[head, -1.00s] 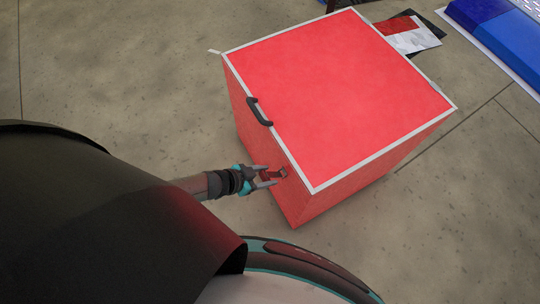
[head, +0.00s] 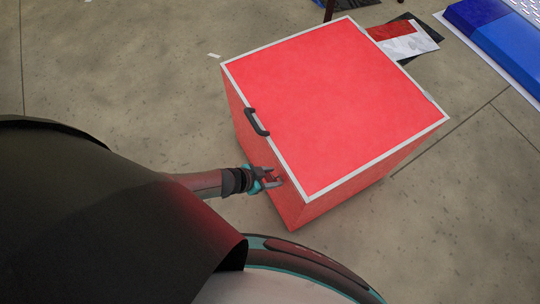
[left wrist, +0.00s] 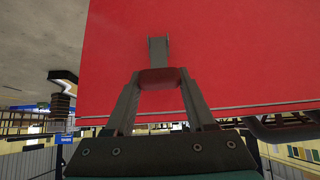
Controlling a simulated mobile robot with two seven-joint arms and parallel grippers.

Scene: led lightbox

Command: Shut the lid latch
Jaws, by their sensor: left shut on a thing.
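The red lightbox (head: 345,110) stands on the floor with its white-edged lid lying flat on top. A black handle (head: 256,122) is fixed at the lid's left edge. My left gripper (head: 273,178) is at the box's left side, below that edge and near the front corner. In the left wrist view, its two fingers are shut on a dark red latch piece (left wrist: 160,78), one finger on each side. A grey latch part (left wrist: 158,48) on the red wall continues from it. In the head view the fingers mostly hide the latch. My right gripper is not in view.
Red, white and black flat pieces (head: 405,40) lie behind the box. A blue slab (head: 500,40) with a white edge is at the upper right. The concrete floor (head: 450,210) right of the box is clear.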

